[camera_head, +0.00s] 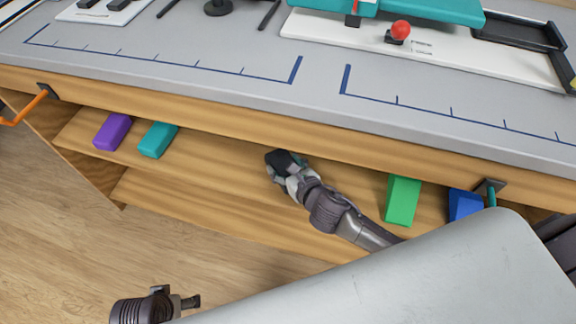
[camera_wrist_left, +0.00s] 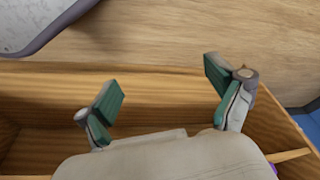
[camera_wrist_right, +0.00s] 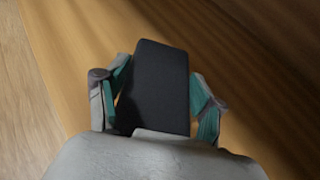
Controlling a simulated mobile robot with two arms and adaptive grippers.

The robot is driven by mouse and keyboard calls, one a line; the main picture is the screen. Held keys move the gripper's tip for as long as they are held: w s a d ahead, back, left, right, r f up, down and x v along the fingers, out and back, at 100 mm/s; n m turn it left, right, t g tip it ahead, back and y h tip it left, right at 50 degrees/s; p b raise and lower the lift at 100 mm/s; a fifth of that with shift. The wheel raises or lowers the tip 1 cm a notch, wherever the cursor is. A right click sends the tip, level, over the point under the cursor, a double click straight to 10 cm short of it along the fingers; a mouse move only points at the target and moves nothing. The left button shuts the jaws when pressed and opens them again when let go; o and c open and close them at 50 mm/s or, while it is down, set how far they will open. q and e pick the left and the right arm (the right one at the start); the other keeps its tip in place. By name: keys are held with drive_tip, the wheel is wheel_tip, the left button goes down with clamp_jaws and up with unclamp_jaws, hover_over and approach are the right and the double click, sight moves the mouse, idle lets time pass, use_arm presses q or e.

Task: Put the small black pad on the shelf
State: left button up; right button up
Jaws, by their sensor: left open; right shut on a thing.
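The small black pad (camera_wrist_right: 160,85) is held between the two fingers of my right gripper (camera_wrist_right: 160,100) in the right wrist view. In the head view the right gripper (camera_head: 282,172) reaches in over the upper shelf (camera_head: 225,160) under the workbench, and the dark pad (camera_head: 280,158) shows at its tip. I cannot tell whether the pad touches the shelf board. My left gripper (camera_head: 178,300) is low at the bottom of the head view, away from the shelf. In the left wrist view its fingers (camera_wrist_left: 165,100) are spread and empty.
A purple block (camera_head: 112,131) and a teal block (camera_head: 158,140) lie on the shelf to the left. A green block (camera_head: 402,199) and a blue block (camera_head: 465,205) are on the right. The grey benchtop (camera_head: 200,55) overhangs the shelf. Bare shelf lies between the teal block and my right gripper.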

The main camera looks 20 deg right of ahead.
use_arm(q)
drive_tip(key=shift+r, duration=0.25)
use_arm(e)
drive_tip(key=shift+f, duration=0.15)
drive_tip(key=o, duration=1.1)
use_arm(q)
drive_tip(key=shift+r, duration=0.15)
use_arm(e)
drive_tip(key=shift+r, duration=0.2)
use_arm(q)
wheel_tip(320, 180, down, 8)
drive_tip(key=s+p, duration=0.1)
drive_tip(key=p, duration=0.1)
use_arm(e)
drive_tip(key=v, duration=1.2)
